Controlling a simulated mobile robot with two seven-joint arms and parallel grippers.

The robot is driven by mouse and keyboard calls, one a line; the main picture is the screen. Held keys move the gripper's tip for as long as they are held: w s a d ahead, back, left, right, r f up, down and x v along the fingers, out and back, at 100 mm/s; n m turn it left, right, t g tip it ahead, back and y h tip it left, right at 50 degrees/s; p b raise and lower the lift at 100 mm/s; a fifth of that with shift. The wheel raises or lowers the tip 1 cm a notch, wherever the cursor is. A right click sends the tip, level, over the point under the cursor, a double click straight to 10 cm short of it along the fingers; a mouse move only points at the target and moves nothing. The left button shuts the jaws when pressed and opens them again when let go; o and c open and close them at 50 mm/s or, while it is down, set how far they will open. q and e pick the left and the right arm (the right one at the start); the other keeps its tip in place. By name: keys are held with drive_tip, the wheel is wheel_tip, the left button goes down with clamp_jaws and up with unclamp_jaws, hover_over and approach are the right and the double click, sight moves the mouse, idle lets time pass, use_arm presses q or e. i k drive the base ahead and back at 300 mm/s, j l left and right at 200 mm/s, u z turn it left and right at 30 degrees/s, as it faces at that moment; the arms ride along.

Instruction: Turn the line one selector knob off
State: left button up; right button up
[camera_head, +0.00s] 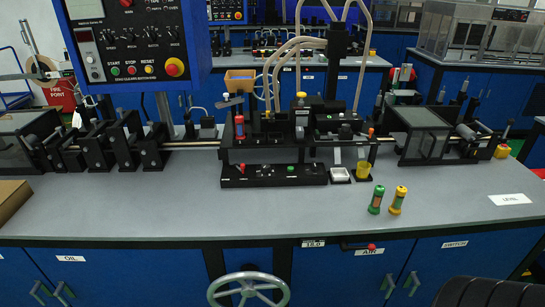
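A blue control panel (132,75) hangs at the upper left. It carries a row of small black selector knobs (131,37), with labels too small to read. Below them are green, red and yellow buttons and a red mushroom button (173,67) on yellow. A low black control box (272,175) on the bench front also has small controls, including a green one. I cannot tell which knob is line one or which way it points. Neither of my grippers is in view.
The grey bench (110,215) holds a black tape machine across its middle. A handwheel (248,290) sits below the edge. The bench's front left is mostly clear.

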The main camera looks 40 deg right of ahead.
sight(265, 168)
drive_tip(key=i+l, duration=0.1)
drive_tip(key=l, duration=0.85)
drive_tip(key=i+l, duration=0.15)
drive_tip(key=l, duration=0.35)
